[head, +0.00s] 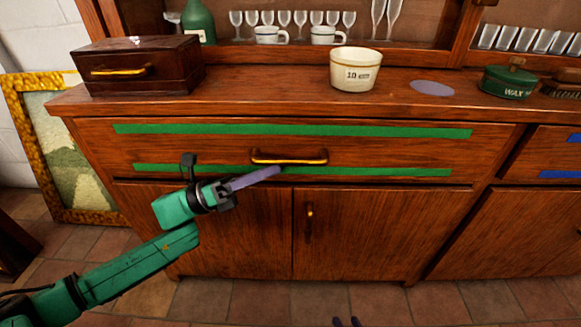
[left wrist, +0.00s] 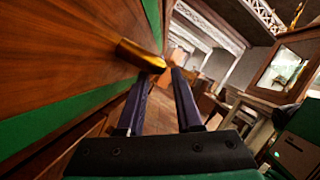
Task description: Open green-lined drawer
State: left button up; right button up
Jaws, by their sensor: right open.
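The green-lined drawer (head: 400,152) is a wide wooden front with a green strip along its top and another along its bottom. It looks flush with the cabinet. Its brass handle (head: 290,157) is at the middle; in the left wrist view the handle (left wrist: 140,55) lies just beyond and left of the fingertips. My left gripper (head: 274,171) is open and empty, its fingers apart in the left wrist view (left wrist: 164,72). Only the dark fingertips of my right gripper (head: 346,321) show, low in the head view, open.
A wooden box (head: 140,64), cream pot (head: 355,70), purple disc (head: 432,88) and green wax tin (head: 508,82) stand on the cabinet top. Cupboard doors (head: 235,228) are below. A blue-lined drawer (head: 550,157) is at right. A gilt-framed picture (head: 65,150) leans at left.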

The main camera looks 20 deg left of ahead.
aim_at(290, 163)
pick_arm(q)
jog(key=x, duration=0.5)
grip_shut()
dwell(1.3)
